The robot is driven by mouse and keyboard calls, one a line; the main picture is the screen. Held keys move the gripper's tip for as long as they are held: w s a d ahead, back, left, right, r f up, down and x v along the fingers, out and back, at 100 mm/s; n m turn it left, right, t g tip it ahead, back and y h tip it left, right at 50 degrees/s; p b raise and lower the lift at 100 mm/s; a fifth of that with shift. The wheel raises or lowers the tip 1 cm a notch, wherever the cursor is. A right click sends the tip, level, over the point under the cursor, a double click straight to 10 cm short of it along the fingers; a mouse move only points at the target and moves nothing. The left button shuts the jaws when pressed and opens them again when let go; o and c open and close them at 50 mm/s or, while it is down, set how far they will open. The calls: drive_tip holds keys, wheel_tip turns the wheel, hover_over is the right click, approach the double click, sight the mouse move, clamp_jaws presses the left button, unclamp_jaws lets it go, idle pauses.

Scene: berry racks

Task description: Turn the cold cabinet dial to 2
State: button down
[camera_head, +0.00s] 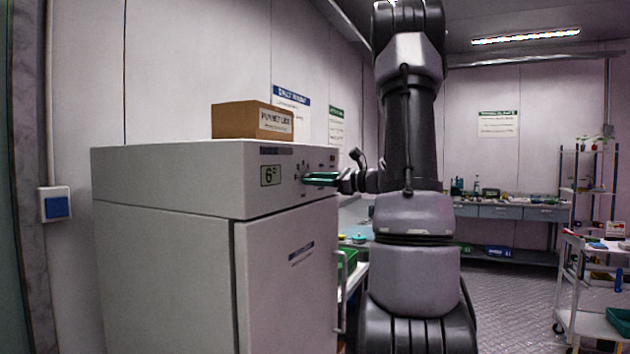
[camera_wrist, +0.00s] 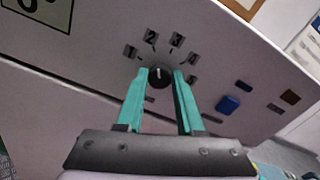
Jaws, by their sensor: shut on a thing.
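The cold cabinet (camera_head: 160,180) is a pale box at the left in the head view, with a door below and a control panel on top. Its dial (camera_wrist: 159,77) is a small black knob with a white mark, ringed by number labels 1 to 5. The mark points roughly up in the wrist view, near the 2 label (camera_wrist: 151,37) or between it and the 3 label (camera_wrist: 178,39); I cannot tell exactly. My gripper (camera_wrist: 160,74) has its teal fingers on either side of the knob, shut on it. In the head view my gripper (camera_head: 322,179) hides the dial.
A display (camera_head: 270,175) on the cabinet reads 6. A blue button (camera_wrist: 228,104) sits right of the dial. A cardboard box (camera_head: 235,121) stands on top of the cabinet. A white cart (camera_head: 567,290) stands at the right; floor between is clear.

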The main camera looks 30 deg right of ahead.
drive_tip(key=shift+n, duration=0.6)
drive_tip(key=c, duration=0.5)
unclamp_jaws()
drive_tip(key=shift+c, duration=0.2)
drive_tip(key=shift+s, duration=0.1)
drive_tip(key=v, duration=1)
drive_tip(key=shift+s+d, duration=0.25)
drive_tip(key=shift+d, duration=0.05)
